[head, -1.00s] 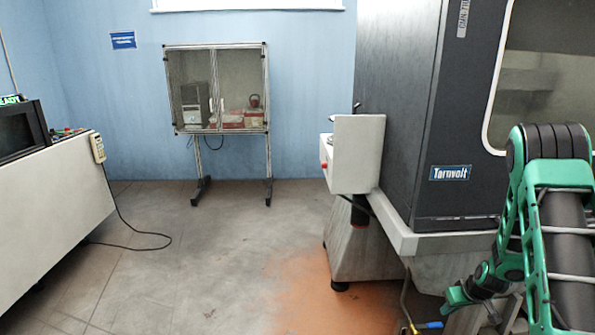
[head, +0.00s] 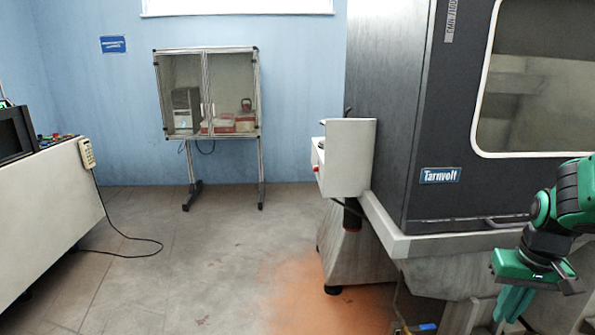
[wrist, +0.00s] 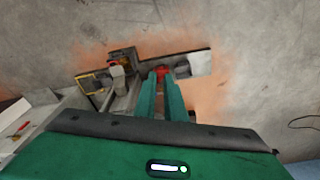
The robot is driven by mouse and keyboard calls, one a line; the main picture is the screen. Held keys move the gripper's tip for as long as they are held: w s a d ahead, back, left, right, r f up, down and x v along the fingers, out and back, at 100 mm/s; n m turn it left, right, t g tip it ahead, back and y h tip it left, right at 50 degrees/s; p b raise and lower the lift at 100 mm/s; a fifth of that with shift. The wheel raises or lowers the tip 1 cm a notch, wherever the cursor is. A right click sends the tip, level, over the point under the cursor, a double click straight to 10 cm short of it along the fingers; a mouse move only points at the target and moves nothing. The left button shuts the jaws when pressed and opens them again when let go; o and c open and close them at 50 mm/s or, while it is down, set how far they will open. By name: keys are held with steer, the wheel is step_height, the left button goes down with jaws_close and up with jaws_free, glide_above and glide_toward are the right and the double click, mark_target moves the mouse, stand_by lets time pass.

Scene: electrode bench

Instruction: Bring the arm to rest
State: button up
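My gripper (head: 512,318) is at the lower right of the head view, pointing down in front of the dark machine marked Tarnvolt (head: 420,130). My green arm reaches in from the right edge. In the wrist view the two green fingers (wrist: 161,82) run side by side with a narrow gap between them. A small red thing (wrist: 162,71) shows by the fingertips. It appears to lie beyond them, and I see nothing clearly held.
A white-fronted bench (head: 50,215) with a hanging pendant (head: 87,153) stands at the left. A glass-doored cabinet (head: 207,95) stands by the back wall. A blue-handled valve (head: 424,327) is low beside my gripper. The middle floor (head: 200,255) is clear apart from a cable.

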steer(key=s+a+r+m, duration=0.1)
steer(key=s+a+r, duration=0.1)
steer(key=s, duration=0.5)
steer(key=s+a+r+m+g, duration=0.1)
steer(key=s+a+r, duration=0.1)
steer(key=s, duration=0.6)
steer(key=shift+a+r+m+y, duration=0.25)
steer(key=shift+r+m+y, duration=0.1)
steer(key=shift+m+y, duration=0.05)
steer(key=shift+s, duration=0.1)
